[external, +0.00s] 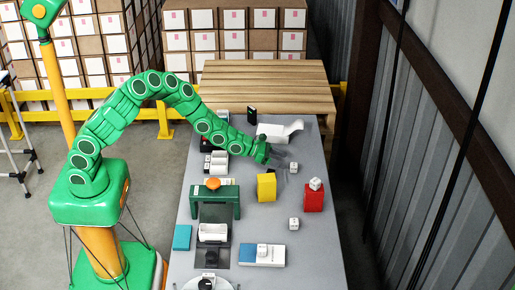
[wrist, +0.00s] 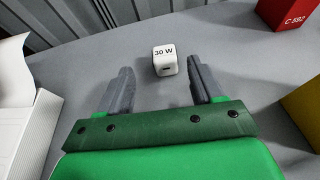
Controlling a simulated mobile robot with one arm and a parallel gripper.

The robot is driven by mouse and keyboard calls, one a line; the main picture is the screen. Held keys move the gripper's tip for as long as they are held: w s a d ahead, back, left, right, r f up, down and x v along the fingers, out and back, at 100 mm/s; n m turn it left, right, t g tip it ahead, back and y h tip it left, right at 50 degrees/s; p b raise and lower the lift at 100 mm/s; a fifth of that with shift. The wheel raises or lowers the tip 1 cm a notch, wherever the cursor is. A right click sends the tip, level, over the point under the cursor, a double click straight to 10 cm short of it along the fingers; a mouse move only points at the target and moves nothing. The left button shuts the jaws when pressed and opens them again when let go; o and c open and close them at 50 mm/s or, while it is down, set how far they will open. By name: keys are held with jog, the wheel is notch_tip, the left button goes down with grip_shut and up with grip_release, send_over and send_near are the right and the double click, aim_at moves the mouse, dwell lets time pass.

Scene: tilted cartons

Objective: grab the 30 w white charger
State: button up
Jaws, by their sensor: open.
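The 30 W white charger (wrist: 165,60) is a small white cube standing on the grey table in the wrist view, with "30 W" on its top face. In the external view a small white cube (external: 293,168) just right of my gripper matches it. My gripper (wrist: 160,67) is open and empty, with its two grey fingers pointing toward the charger. In the external view the fingers (external: 279,160) reach out low over the table.
A red box (external: 313,198) with a white cube (external: 315,184) on it and a yellow box (external: 266,187) stand nearby. An open white carton (external: 273,130) is behind. Other white cubes sit nearer the front (external: 293,223).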

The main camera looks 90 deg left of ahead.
aim_at(292, 164)
jog(key=shift+x, duration=1.15)
jog(key=shift+d+x, duration=0.15)
jog(key=shift+x, duration=0.6)
jog(key=shift+d+x, duration=0.15)
jog(key=shift+x, duration=1.7)
jog(key=shift+c, duration=0.2)
jog(key=c, duration=1)
jog(key=shift+r, duration=0.15)
jog(key=shift+c, duration=0.2)
